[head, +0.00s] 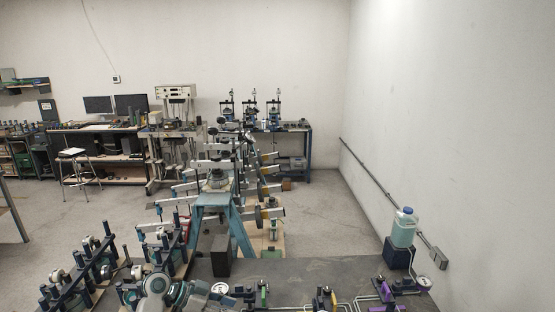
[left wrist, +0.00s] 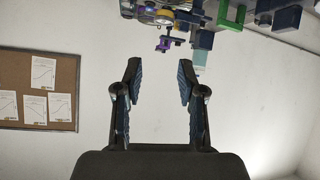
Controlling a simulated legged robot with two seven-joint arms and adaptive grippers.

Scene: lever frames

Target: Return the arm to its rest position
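My left gripper (left wrist: 158,88) shows in the left wrist view with its two dark fingers spread apart and nothing between them. A pale wall lies behind the gap. I cannot make out the left gripper in the head view; a grey and white rounded piece at the bottom edge may be part of my arm. My right gripper is not in view. Lever frames with white and blue bars stand around a blue trestle stand (head: 213,199) in the middle of the head view. More dark lever frames (head: 92,271) stand at the lower left.
A dark bench top (head: 300,272) spans the bottom, with a bottle of pale teal liquid (head: 404,229) on a dark block at right. A pipe runs along the right wall. A pinboard (left wrist: 38,88) hangs at left in the wrist view.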

